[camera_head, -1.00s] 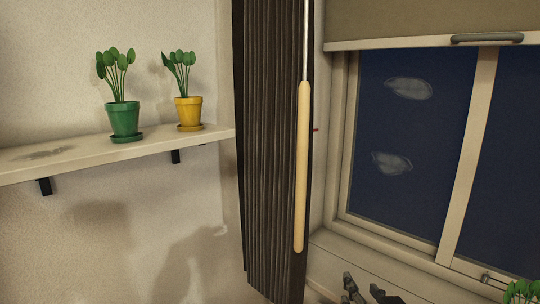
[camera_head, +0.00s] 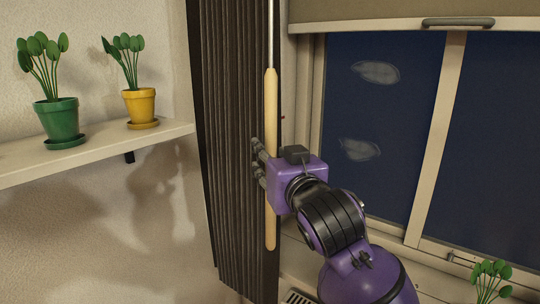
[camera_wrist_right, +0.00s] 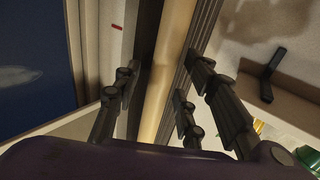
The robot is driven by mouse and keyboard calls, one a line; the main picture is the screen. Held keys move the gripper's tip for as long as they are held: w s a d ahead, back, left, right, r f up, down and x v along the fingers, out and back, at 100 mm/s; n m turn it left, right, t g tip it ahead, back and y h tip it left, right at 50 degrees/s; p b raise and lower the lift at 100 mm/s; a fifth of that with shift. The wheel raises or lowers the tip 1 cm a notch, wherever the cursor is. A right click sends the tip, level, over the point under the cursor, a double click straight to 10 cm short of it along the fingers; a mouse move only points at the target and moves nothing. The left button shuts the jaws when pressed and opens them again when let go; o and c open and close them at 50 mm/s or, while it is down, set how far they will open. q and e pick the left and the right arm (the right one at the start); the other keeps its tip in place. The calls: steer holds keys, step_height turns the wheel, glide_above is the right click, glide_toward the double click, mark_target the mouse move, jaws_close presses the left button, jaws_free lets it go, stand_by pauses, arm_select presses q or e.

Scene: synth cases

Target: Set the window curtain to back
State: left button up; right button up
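The dark pleated window curtain (camera_head: 228,130) hangs gathered in a narrow strip left of the window. A pale wooden wand (camera_head: 271,110) on a thin rod hangs upright in front of its right edge. My right gripper (camera_head: 258,163) is at the wand's lower half, its purple body hiding part of the wand. In the right wrist view, the open fingers (camera_wrist_right: 160,88) stand on both sides of the wand (camera_wrist_right: 172,55), with gaps visible. The curtain (camera_wrist_right: 207,28) also shows there behind the wand. My left gripper is not in view.
A shelf (camera_head: 90,150) on the left wall holds a green pot (camera_head: 60,122) and a yellow pot (camera_head: 140,105) with plants. The window (camera_head: 375,120) is to the right, under a partly lowered blind (camera_head: 370,10). Another plant (camera_head: 490,280) is at the lower right.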

steer(key=shift+w+a, duration=0.2)
steer(key=shift+w, duration=0.25)
steer(key=shift+c, duration=0.4)
jaws_close()
steer(key=shift+w, duration=0.1)
